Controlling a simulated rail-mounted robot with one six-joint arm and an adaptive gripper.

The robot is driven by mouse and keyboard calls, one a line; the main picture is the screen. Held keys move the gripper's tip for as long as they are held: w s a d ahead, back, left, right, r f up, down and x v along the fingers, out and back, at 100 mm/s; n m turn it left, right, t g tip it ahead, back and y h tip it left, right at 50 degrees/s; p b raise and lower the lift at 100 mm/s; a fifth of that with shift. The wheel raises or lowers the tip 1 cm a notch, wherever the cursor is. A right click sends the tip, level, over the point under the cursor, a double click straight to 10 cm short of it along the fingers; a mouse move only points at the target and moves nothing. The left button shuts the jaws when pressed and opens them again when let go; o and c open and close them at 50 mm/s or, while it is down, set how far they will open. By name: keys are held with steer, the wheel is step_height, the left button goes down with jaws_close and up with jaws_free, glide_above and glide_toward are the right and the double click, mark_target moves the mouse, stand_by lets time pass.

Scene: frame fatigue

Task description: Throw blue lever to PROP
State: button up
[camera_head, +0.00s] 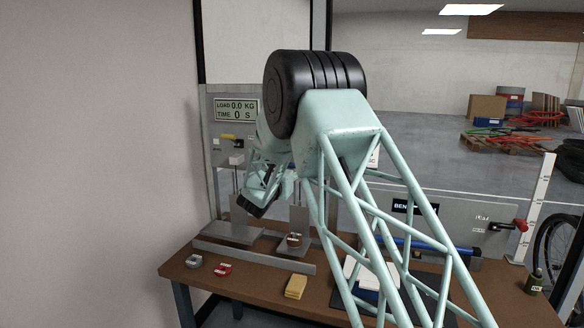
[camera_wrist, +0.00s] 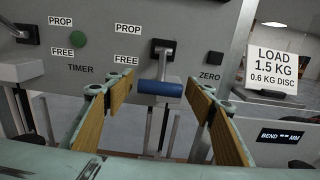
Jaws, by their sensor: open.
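The blue lever (camera_wrist: 160,88) shows in the wrist view, a blue cylindrical handle on a metal arm that comes from a black slot in the grey panel (camera_wrist: 190,30). The handle hangs down, below the FREE label (camera_wrist: 127,58); the PROP label (camera_wrist: 128,29) is above that. My gripper (camera_wrist: 160,112) is open, its wood-coloured finger pads to the left and right of the blue handle, with nothing between them touching it that I can see. In the head view my arm hides the blue lever and most of the gripper.
A second black-slotted lever (camera_wrist: 22,33) and a green button (camera_wrist: 78,40) sit left on the panel. A load sign (camera_wrist: 275,70) stands right.

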steer(key=c, duration=1.2)
steer(key=shift+o, duration=0.2)
